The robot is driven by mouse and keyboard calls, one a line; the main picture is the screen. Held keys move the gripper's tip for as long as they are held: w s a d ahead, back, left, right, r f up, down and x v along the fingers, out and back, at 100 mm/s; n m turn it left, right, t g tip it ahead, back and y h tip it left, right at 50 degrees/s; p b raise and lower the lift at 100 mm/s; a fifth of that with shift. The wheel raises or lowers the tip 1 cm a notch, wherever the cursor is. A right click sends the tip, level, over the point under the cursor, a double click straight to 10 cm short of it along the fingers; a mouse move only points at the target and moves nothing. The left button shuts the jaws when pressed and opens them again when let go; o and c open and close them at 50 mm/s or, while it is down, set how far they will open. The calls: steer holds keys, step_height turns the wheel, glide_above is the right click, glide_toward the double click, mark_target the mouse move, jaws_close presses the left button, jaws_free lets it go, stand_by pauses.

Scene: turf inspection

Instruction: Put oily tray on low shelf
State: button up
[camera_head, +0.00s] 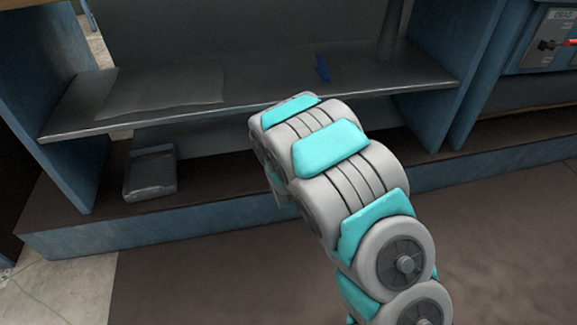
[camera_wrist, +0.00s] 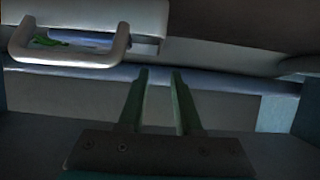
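A dark grey tray (camera_head: 150,174) with raised edges rests on the low shelf (camera_head: 215,190), near its left end under the upper shelf. I take it for the oily tray; I cannot make out oil on it. My arm reaches over the unit's front in the head view and its end is hidden there. In the wrist view my gripper (camera_wrist: 160,75) is open, with two dark green fingers apart and nothing between them. A grey looped handle or rim (camera_wrist: 70,54) shows ahead at upper left, apart from the fingers; I cannot tell what it belongs to.
The upper shelf (camera_head: 275,97) holds a flat grey sheet (camera_head: 165,89) at left and a small blue item (camera_head: 322,68). A blue side panel (camera_head: 60,110) bounds the unit's left. A panel with a red-handled part (camera_head: 562,43) is at right. The low shelf right of the tray looks bare.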

steer(key=shift+s, duration=0.2)
steer(key=s+d+r+m+g+h, duration=0.25)
steer(key=s+d+r+g, duration=0.45)
steer(key=s+d, duration=0.7)
steer(key=s+d+r+g, duration=0.2)
steer(key=s+d+r, duration=0.1)
steer(key=s, duration=0.9)
steer(key=s+d+r+g, duration=0.2)
steer(key=s+r+g, duration=0.1)
steer(key=s, duration=0.8)
steer(key=s+d+r+g+h, duration=0.1)
steer(key=s+d+r+g, duration=0.2)
steer(key=s, duration=0.9)
steer(key=shift+s+d+r+m, duration=0.3)
steer(key=shift+r+m, duration=0.05)
steer(key=shift+r, duration=0.5)
steer(key=shift+a, duration=0.1)
